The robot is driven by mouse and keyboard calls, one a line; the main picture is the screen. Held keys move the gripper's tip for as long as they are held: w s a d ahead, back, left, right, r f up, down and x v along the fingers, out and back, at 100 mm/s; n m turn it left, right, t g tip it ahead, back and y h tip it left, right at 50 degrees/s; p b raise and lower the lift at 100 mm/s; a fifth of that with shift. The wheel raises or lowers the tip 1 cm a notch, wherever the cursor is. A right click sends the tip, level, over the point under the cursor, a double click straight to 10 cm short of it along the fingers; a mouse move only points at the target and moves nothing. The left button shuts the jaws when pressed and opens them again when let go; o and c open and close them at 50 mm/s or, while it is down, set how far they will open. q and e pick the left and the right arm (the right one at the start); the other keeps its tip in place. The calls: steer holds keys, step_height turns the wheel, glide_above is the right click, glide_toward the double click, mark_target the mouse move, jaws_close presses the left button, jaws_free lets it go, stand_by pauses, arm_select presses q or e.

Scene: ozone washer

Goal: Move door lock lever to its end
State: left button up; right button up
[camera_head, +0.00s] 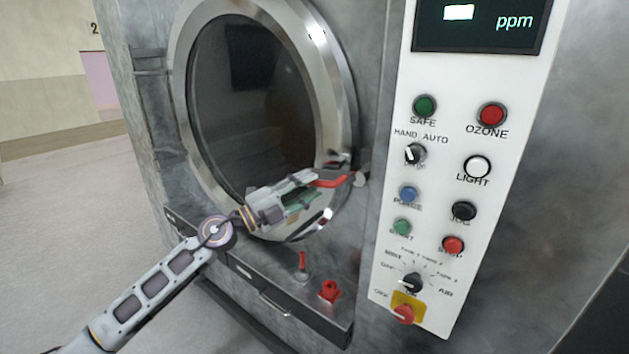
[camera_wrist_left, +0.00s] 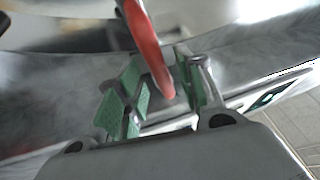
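The door lock lever (camera_head: 334,182) is a red handle at the lower right rim of the round door (camera_head: 250,105). My left gripper (camera_head: 318,188) reaches in from the left and is at the lever, in front of the door's lower right. In the left wrist view the red lever (camera_wrist_left: 146,45) comes down from the top, and its rounded end lies between the green finger pads. The pads of my left gripper (camera_wrist_left: 160,92) stand apart, with gaps visible beside the lever. Whether either pad touches it I cannot tell. My right gripper is in neither view.
A white control panel (camera_head: 457,190) with several buttons and knobs stands right of the door. Below the door, a ledge carries a small red-tipped lever (camera_head: 302,261) and a red valve handle (camera_head: 329,291). Open floor (camera_head: 60,220) lies to the left.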

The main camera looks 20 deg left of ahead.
mark_target(333, 176)
arm_select(q)
steer(key=shift+p+x, duration=0.4)
steer(key=shift+x, duration=0.8)
jaws_close()
